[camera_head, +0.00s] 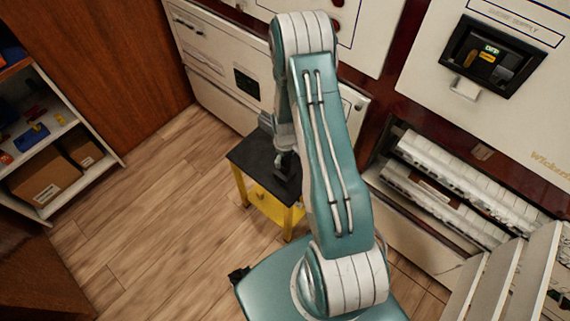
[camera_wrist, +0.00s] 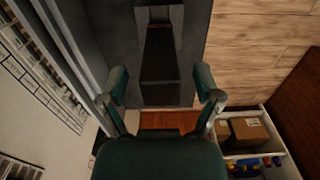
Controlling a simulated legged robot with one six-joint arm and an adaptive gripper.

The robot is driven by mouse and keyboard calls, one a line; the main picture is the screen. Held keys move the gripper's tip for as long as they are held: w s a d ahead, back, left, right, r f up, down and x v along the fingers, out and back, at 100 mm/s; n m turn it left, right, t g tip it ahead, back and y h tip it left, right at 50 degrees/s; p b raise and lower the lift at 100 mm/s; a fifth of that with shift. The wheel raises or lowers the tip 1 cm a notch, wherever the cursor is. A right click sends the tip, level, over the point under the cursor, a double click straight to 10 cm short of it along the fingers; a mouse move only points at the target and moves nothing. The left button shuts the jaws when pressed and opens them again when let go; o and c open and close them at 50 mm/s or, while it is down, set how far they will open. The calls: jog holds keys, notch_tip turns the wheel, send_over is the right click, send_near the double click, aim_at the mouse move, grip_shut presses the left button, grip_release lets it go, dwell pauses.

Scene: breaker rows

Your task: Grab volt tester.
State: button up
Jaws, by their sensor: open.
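A dark, long device that looks like the volt tester (camera_wrist: 160,52) lies on a grey-black surface in the wrist view, between and beyond my fingers. Its details are too dark to read. My gripper (camera_wrist: 160,88) is open, with its two green fingers spread to either side and nothing held between them. In the head view my gripper (camera_head: 285,168) hangs over the black top of a small yellow stand (camera_head: 252,158), partly hidden by my arm. I cannot tell whether the fingers touch the device.
A shelf with cardboard boxes (camera_head: 48,176) and small coloured items stands at the left. White cabinets (camera_head: 215,75) line the back. A panel with a black display (camera_head: 490,57) and rows of white breakers (camera_head: 455,172) are at the right. The wooden floor (camera_head: 150,215) left of the stand is clear.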

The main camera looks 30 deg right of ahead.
jog(key=shift+f, duration=0.6)
grip_shut()
